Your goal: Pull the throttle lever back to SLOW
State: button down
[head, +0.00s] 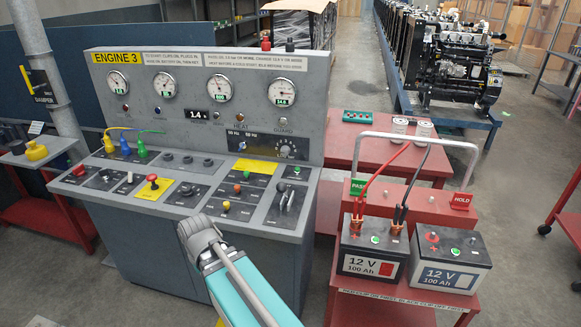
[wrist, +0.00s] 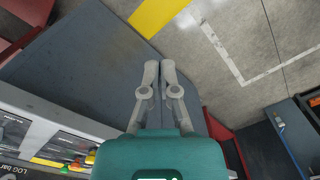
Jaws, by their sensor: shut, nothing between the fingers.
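The engine console (head: 215,235) stands in the left half of the head view. A lever in a slotted dark plate (head: 286,201) is at the right end of its sloped deck. It looks like the throttle lever, but its marks are too small to read. In the wrist view my gripper (wrist: 160,72) has its two grey fingers together with nothing between them. It points past the console's blue-grey side panel towards the floor, and no lever shows there. In the head view my arm reaches up in front of the console, but the fingers cannot be made out.
A red knob (head: 151,180), several small buttons and a yellow plate (head: 255,166) crowd the deck near the lever. Bare floor (wrist: 255,45) shows beyond the fingers.

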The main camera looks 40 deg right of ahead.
jog(key=w+d+r+m+y+p, duration=0.1)
jog(key=w+d+r+m+p, duration=0.3)
jog(key=w+d+r+p, duration=0.55)
jog(key=d+r+m+y+p, duration=0.1)
jog(key=d+r+m+p, duration=0.2)
jog(key=d, duration=0.9)
jog(key=w+d+r+m+t+y+p, duration=0.1)
jog(key=d+r+m+p, duration=0.2)
jog(key=d, duration=0.9)
jog(key=w+d+r+m+y+p, duration=0.1)
jog(key=d+r+m+p, duration=0.3)
jog(key=d+r+p, duration=0.4)
jog(key=d+r, duration=0.1)
jog(key=d, duration=0.4)
jog(key=shift+r+t, duration=0.3)
jog(key=shift+r, duration=0.1)
jog(key=shift+d+f, duration=0.1)
jog(key=shift+f, duration=0.05)
jog(key=a+f+b, duration=0.7)
jog(key=f+b, duration=0.3)
jog(key=b, duration=0.1)
jog(key=shift+w+f, duration=0.35)
jog(key=shift+a, duration=0.1)
